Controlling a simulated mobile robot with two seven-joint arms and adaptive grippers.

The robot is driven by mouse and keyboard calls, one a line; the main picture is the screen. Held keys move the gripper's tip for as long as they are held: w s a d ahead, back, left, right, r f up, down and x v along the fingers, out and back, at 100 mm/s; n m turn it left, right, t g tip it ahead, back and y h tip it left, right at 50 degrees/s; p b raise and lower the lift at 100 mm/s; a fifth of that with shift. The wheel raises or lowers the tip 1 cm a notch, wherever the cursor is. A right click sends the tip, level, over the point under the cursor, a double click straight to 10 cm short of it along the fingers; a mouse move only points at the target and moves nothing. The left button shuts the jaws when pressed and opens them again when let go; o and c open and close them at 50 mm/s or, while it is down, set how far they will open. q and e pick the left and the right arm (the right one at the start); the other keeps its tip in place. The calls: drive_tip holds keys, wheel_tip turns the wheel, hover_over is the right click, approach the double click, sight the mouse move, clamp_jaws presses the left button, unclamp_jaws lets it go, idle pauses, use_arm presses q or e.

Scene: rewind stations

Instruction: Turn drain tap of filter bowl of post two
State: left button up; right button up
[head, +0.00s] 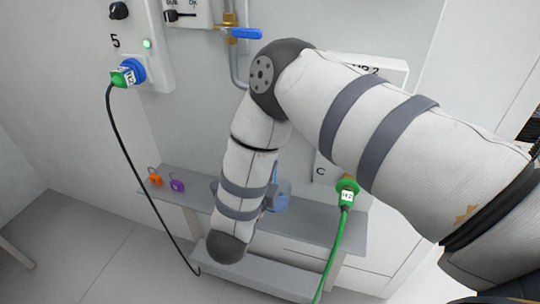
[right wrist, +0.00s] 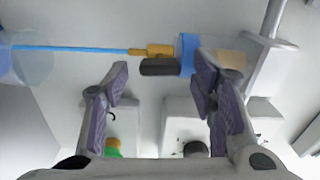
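In the right wrist view, a brass drain tap (right wrist: 152,50) with a dark lever (right wrist: 158,67) joins the end of a translucent blue filter bowl (right wrist: 187,56). A thin blue line (right wrist: 75,48) runs from the tap to a clear cup-like container (right wrist: 28,62) at the left edge. My right gripper (right wrist: 162,80) is open and empty, its fingers on either side of the dark lever in the picture. Contact cannot be told. My left gripper is in neither view.
A panel marked 5 (head: 126,60) bears a green plug (head: 124,77) with a hanging black cable. A blue-handled valve (head: 246,34) sits on a pipe. A shelf (head: 330,232) holds orange (head: 156,181) and purple (head: 177,186) padlock-like items. A green hose connector (head: 347,190) is right of my arm.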

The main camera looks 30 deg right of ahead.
drive_tip(key=v, duration=1.2)
